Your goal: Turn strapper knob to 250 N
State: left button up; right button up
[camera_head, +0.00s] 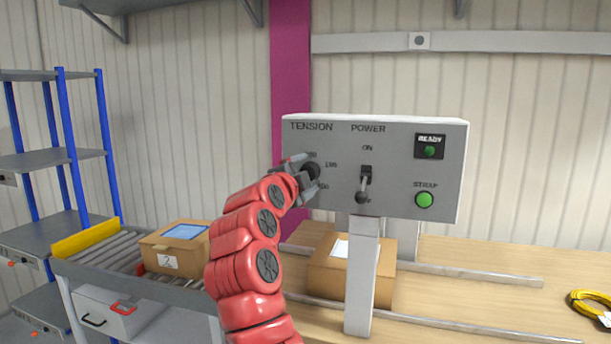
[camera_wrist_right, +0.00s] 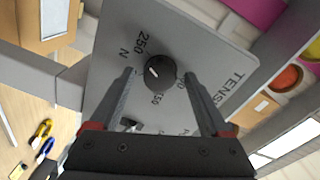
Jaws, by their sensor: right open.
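The strapper panel (camera_head: 400,190) is a grey box with TENSION and POWER labels. Its black tension knob (camera_head: 311,170) is partly hidden by my right gripper (camera_head: 302,176). In the right wrist view the round knob (camera_wrist_right: 158,74) shows a short white mark on its face; which number it points to is hard to tell. The 250 N label (camera_wrist_right: 133,46) is at the knob's upper left there. My right gripper (camera_wrist_right: 159,75) is open, with one finger on either side of the knob; I cannot tell whether they touch it. My left gripper is not in view.
The power lever (camera_head: 363,188) sits right of the knob, its handle down. A green STRAP button (camera_head: 424,200) and green READY lamp (camera_head: 430,152) are farther right. Cardboard boxes (camera_head: 385,285) and (camera_head: 175,262) are below.

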jog(key=shift+s, duration=0.1)
jog(key=b+v, duration=0.2)
jog(key=v, duration=1.5)
jog(key=shift+a, duration=0.1)
